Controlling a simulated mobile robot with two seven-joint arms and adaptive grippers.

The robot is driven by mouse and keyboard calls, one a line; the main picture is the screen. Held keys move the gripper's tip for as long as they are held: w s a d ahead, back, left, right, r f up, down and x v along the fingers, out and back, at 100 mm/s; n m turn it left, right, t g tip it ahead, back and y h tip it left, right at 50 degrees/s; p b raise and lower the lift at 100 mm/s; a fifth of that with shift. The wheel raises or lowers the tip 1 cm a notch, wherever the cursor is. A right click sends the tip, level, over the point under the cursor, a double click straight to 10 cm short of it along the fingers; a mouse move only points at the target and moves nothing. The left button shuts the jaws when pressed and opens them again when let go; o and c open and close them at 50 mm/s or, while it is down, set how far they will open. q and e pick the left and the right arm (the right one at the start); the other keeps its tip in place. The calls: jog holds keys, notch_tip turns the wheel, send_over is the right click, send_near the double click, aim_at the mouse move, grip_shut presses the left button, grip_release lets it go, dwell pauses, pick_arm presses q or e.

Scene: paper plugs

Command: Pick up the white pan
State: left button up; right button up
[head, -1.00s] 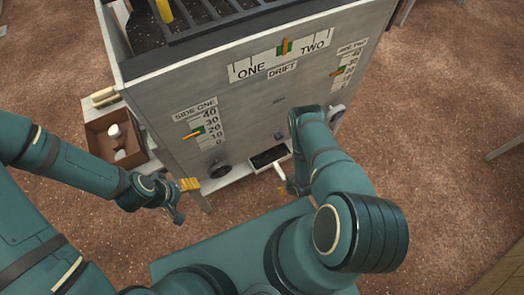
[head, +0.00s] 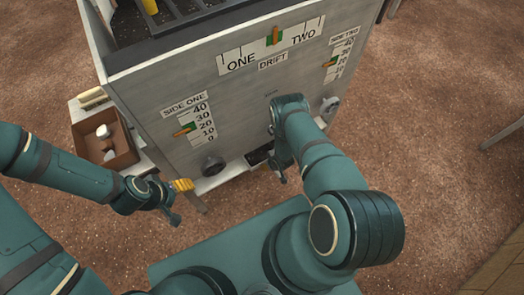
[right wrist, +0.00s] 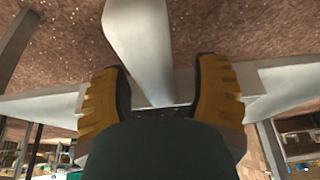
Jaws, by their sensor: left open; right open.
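The white pan (head: 258,156), with dark contents, sits low at the foot of the grey machine front in the head view. My right arm covers much of it. My right gripper (right wrist: 160,100) is open. In the right wrist view a pale bar stands between its two yellow fingers; I cannot tell whether it is the pan's handle or whether the fingers touch it. In the head view the right gripper is mostly behind its own arm, at the pan. My left gripper (head: 177,200) is open and empty, left of the pan and apart from it.
The machine (head: 240,105) rises behind the pan, with a round knob (head: 213,166) left of it and another knob (head: 330,104) to the right. A brown box (head: 105,140) holding a white item stands at left. Speckled brown floor lies open at right.

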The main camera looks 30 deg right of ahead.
grip_shut()
jog(key=shift+w+r, duration=0.1)
dwell(0.4)
